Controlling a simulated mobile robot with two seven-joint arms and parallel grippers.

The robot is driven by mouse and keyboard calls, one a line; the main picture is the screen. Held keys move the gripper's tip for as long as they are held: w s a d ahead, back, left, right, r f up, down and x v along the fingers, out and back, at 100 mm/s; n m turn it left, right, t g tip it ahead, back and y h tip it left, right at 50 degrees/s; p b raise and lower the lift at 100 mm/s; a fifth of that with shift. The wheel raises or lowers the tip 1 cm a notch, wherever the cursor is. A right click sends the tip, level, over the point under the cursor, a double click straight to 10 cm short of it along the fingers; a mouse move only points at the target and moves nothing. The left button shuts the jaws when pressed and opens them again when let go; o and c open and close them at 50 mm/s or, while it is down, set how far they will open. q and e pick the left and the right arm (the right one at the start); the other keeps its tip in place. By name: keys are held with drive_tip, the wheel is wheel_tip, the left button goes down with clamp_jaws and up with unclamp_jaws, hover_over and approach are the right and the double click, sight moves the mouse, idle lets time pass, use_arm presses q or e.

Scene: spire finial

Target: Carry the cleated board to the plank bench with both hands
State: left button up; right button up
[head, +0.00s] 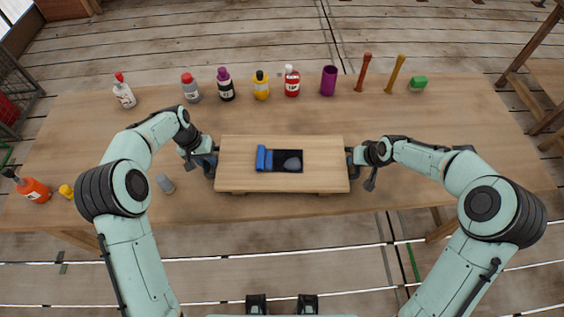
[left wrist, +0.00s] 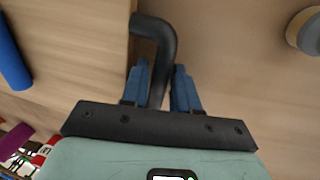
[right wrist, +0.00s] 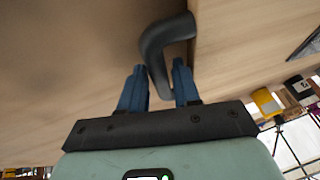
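The cleated board (head: 235,165) is a light wooden slab over the front middle of the table, with cleats under its front edge. On it are a dark tray (head: 283,167), a blue roll (head: 263,158) and a dark oval piece (head: 292,164). My left gripper (head: 211,163) has its blue fingers closed on the black handle (left wrist: 158,45) at the board's left end. My right gripper (head: 352,163) is closed on the black handle (right wrist: 163,45) at the right end. I cannot tell whether the board touches the table.
A grey cylinder (head: 165,184) stands left of the board. Wooden furniture (head: 540,70) stands beyond the right side, partly cut off.

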use_arm(q)
drive_tip(key=shift+d+f, duration=0.1)
drive_tip(key=shift+f, duration=0.2)
use_arm(e)
drive_tip(key=shift+w+f, duration=0.15)
drive_tip(key=shift+f, duration=0.15)
use_arm(q)
drive_tip(key=shift+c, duration=0.3)
use_arm(e)
drive_tip(key=shift+c, duration=0.4)
use_arm(q)
clamp_jaws()
use_arm(e)
clamp_jaws()
use_arm(q)
drive_tip(key=shift+r, duration=0.1)
use_arm(e)
drive_tip(key=shift+r, duration=0.15)
